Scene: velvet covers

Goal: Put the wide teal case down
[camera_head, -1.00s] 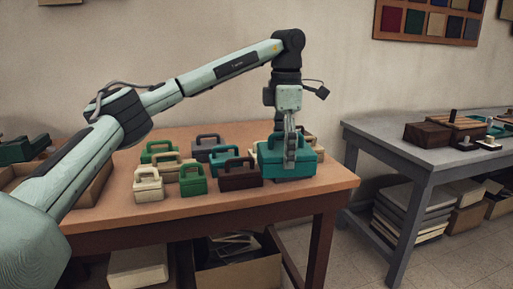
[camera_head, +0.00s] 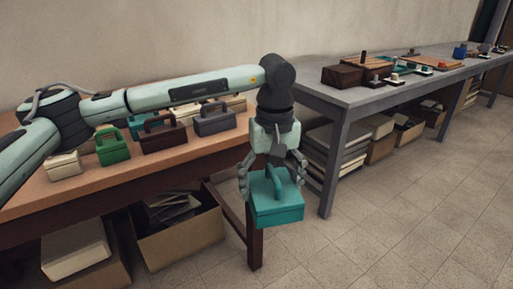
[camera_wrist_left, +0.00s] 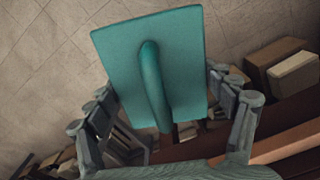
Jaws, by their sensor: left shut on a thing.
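The wide teal case (camera_head: 280,212) hangs in my left gripper (camera_head: 272,182), handle up and roughly level. It is in the air just off the right end of the brown table (camera_head: 95,193), with floor behind it in the head view. In the left wrist view the case's teal top (camera_wrist_left: 120,68) and its arched handle (camera_wrist_left: 152,85) fill the middle. The fingers of my left gripper (camera_wrist_left: 163,105) stand on both sides of the handle; their exact contact is hard to make out. My right gripper is not in view.
On the brown table stand several smaller cases, among them a green one (camera_head: 113,148), a dark brown one (camera_head: 163,138) and a grey one (camera_head: 215,121). Boxes lie below.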

